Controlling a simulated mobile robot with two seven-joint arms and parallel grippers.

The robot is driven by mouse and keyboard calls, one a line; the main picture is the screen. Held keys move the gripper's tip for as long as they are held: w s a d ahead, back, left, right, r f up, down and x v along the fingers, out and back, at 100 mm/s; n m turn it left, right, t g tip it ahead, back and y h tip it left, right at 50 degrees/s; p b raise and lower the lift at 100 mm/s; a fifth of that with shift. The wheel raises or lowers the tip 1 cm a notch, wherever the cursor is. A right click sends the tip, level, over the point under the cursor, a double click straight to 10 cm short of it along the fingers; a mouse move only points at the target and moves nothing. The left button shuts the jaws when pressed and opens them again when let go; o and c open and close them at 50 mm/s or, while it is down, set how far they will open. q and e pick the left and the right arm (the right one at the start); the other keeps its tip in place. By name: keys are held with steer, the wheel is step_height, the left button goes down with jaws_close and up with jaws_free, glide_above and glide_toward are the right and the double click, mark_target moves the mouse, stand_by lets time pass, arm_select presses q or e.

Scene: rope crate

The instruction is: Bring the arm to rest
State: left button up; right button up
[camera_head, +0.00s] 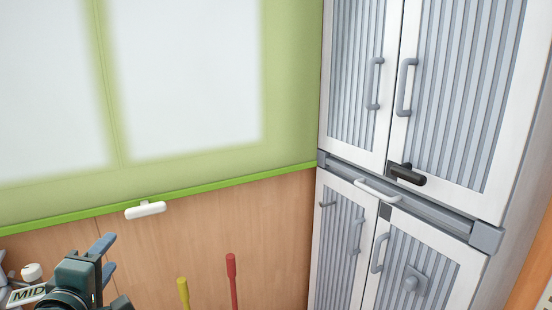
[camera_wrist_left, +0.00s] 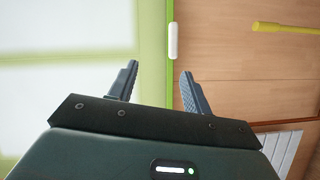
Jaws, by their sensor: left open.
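My left gripper (camera_head: 108,257) is at the lower left of the head view, in front of the wood-panelled lower wall. It is open, with its two fingers apart and nothing between them. The left wrist view also shows its spread, empty fingers (camera_wrist_left: 159,72). My right gripper is in neither view.
A tall white cabinet (camera_head: 400,160) with grey ribbed doors and projecting handles stands at the right. A white bar (camera_head: 145,210) sits on the wall near the green trim. A yellow rod (camera_head: 183,292) and a red rod (camera_head: 232,280) stand upright at the bottom middle.

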arm_select(q)
steer(key=d+f+m+g+h, duration=0.1)
steer(key=d+f+m+g, duration=0.1)
steer(key=d+f+m, duration=0.35)
steer(key=s+d+f+m+g+h+p, duration=0.1)
steer(key=s+d+f+m, duration=0.3)
steer(key=f, duration=0.3)
steer(key=s+d+f+m+g+h+p, duration=0.1)
steer(key=s+d+f+m+g+h, duration=0.1)
steer(key=s+f+m, duration=0.3)
steer(key=s+d+f+m+g+h+p, duration=0.1)
steer(key=s+d+f+m, duration=0.4)
steer(key=f, duration=0.5)
steer(key=shift+s+d, duration=0.35)
steer(key=shift+s, duration=0.6)
steer(key=shift+f+m, duration=0.1)
steer(key=shift+m, duration=0.15)
